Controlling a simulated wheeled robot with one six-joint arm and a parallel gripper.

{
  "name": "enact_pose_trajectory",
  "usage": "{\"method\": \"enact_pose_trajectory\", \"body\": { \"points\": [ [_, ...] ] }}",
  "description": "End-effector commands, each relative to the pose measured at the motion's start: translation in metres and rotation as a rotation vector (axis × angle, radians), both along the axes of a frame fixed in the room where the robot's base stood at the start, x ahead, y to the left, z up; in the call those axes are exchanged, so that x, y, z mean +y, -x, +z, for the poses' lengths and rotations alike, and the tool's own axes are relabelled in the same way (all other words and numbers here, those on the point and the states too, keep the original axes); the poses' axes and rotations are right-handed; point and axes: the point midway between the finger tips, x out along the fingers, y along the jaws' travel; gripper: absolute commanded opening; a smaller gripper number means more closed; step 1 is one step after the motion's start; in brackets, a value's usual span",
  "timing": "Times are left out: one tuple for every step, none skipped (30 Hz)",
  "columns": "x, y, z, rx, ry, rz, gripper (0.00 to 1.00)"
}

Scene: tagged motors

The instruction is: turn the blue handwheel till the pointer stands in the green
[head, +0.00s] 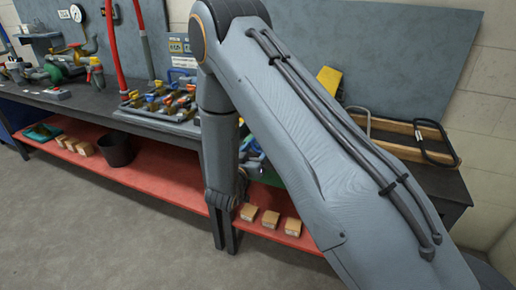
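A round white-faced gauge (76,13) stands above the bench at the upper left. Its pointer and any green band are too small to read. Below it sit pipe fittings with a green body (62,66). I cannot make out a blue handwheel for sure. A small blue part (184,74) shows just left of my arm, but I cannot tell what it is. My gripper (225,238) points down in front of the red lower shelf, apart from the gauge. Its two dark fingers are close together, and I cannot tell whether they are open or shut.
The dark workbench (95,103) carries a tray of colourful parts (160,103). Red hoses (116,48) hang over it. The red shelf (160,179) holds a black bin (115,149) and several small boxes (270,219). My arm hides much of the bench's right side. Floor at lower left is clear.

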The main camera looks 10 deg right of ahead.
Motion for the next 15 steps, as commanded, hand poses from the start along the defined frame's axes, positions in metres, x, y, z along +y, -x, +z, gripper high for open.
{"method": "enact_pose_trajectory", "body": {
  "points": [
    [-0.0002, 0.0003, 0.0000, -0.002, -0.002, -0.001, 0.37],
    [-0.0002, 0.0003, 0.0000, -0.004, -0.006, -0.001, 0.37],
    [-0.0002, 0.0003, 0.0000, -0.008, -0.011, -0.001, 0.37],
    [-0.0002, 0.0003, -0.0001, -0.012, -0.017, -0.001, 0.37],
    [-0.0002, 0.0003, -0.0001, -0.018, -0.025, -0.001, 0.37],
    [-0.0003, 0.0002, -0.0002, -0.027, -0.036, -0.001, 0.37],
    [-0.0003, 0.0002, -0.0002, -0.034, -0.047, -0.001, 0.37],
    [-0.0003, 0.0002, -0.0003, -0.044, -0.060, -0.001, 0.37],
    [-0.0003, 0.0002, -0.0003, -0.056, -0.077, -0.001, 0.37],
    [-0.0003, 0.0002, -0.0004, -0.067, -0.092, -0.001, 0.37],
    [-0.0004, 0.0001, -0.0004, -0.079, -0.108, -0.001, 0.37],
    [-0.0005, 0.0002, -0.0005, -0.095, -0.130, -0.001, 0.37],
    [-0.0005, 0.0002, -0.0005, -0.107, -0.147, -0.001, 0.37],
    [-0.0005, 0.0003, -0.0005, -0.121, -0.166, -0.001, 0.37],
    [-0.0005, 0.0003, -0.0005, -0.138, -0.189, -0.001, 0.37]
  ]
}}
